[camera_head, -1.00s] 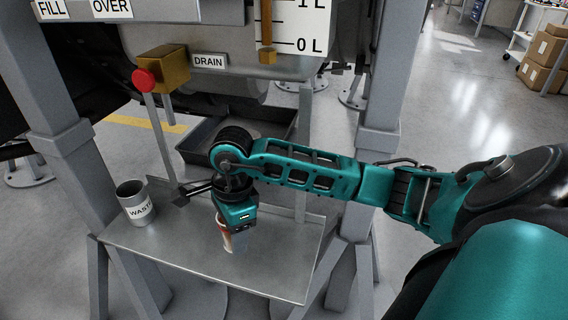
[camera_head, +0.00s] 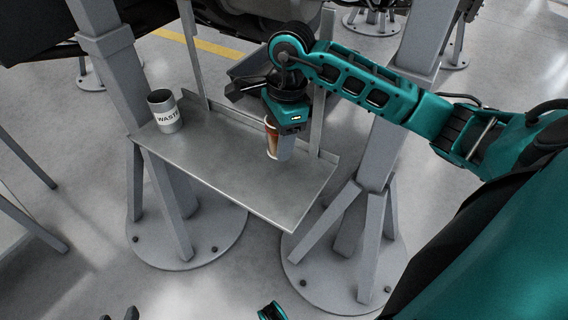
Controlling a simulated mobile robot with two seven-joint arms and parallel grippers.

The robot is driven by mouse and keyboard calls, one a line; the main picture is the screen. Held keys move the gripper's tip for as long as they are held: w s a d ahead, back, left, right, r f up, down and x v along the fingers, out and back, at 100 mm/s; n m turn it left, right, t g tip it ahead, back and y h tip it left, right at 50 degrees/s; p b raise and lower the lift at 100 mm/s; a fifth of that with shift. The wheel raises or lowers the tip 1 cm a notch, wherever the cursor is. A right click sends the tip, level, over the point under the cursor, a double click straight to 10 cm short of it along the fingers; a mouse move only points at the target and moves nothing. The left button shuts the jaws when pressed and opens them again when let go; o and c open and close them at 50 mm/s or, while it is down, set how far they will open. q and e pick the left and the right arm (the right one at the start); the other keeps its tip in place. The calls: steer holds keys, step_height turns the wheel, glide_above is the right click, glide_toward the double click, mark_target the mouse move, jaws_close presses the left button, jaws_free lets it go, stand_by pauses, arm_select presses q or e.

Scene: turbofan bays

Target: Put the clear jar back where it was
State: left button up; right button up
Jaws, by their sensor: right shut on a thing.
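My right gripper (camera_head: 281,118) reaches in from the right and is shut on the clear jar (camera_head: 279,143). The jar looks like a small, pale, upright vessel with brown showing in its upper part; the gripper hides its top. It is over the right half of the grey metal shelf (camera_head: 215,165), and I cannot tell whether its base touches the shelf. Small dark tips (camera_head: 131,313) at the bottom edge may be my left gripper, but too little shows to tell its state.
A grey cup labelled WASTE (camera_head: 165,112) stands at the shelf's left end. Grey stand posts (camera_head: 375,150) flank the shelf, with round bolted feet on the floor. A dark tray (camera_head: 245,75) is behind the shelf. The shelf between cup and jar is clear.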

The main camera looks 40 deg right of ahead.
steer(key=b, duration=0.1)
glide_above(278, 181)
steer(key=f, duration=0.5)
steer(key=shift+d, duration=0.2)
steer(key=shift+f, duration=0.6)
step_height(278, 181, down, 3)
steer(key=shift+f+b, duration=0.15)
steer(key=shift+b, duration=0.55)
steer(key=shift+f, duration=0.2)
arm_select(q)
steer(key=shift+w+d+f, duration=0.25)
steer(key=shift+d+f, duration=0.1)
steer(key=shift+f, duration=0.25)
arm_select(e)
steer(key=shift+r, duration=0.1)
arm_select(q)
steer(key=shift+f, duration=0.1)
arm_select(e)
steer(key=shift+f, duration=0.25)
steer(key=o, duration=1.2)
steer(key=shift+r, duration=0.1)
steer(key=shift+o, duration=0.2)
